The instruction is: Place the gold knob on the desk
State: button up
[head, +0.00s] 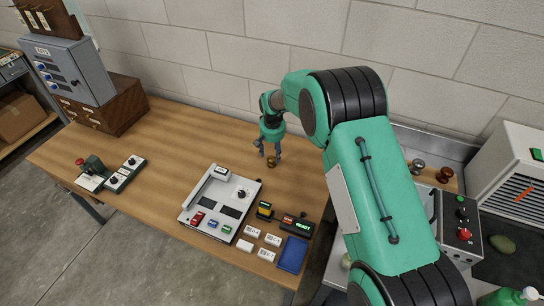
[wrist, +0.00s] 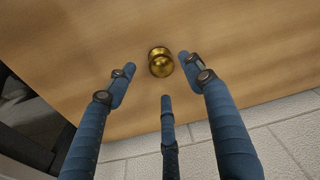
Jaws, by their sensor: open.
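The gold knob (head: 271,161) stands on the wooden desk (head: 185,135), towards its back right part. In the wrist view the gold knob (wrist: 160,62) rests on the wood just beyond my fingertips. My gripper (head: 268,150) points down over the knob. In the wrist view my gripper (wrist: 155,78) has its three blue fingers spread apart, with a gap between each finger and the knob. It is open and holds nothing.
A white control panel (head: 238,191) lies on the desk in front of the knob, with small labelled blocks and a blue pad (head: 292,254) to its right. A switch box (head: 108,178) sits at left. Two other knobs (head: 443,174) stand at right. The desk's middle is clear.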

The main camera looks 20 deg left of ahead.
aim_at(272, 161)
jog(key=shift+s+d+r+p, duration=0.1)
jog(key=shift+r+p, duration=0.05)
jog(key=shift+r, duration=0.85)
jog(key=shift+s+d+r+p, duration=0.1)
jog(key=shift+s+r+p, duration=0.1)
jog(key=shift+r, duration=0.75)
jog(key=shift+s+r+p, duration=0.1)
jog(key=shift+r+p, duration=0.05)
jog(key=shift+r, duration=0.85)
jog(key=shift+w, duration=0.1)
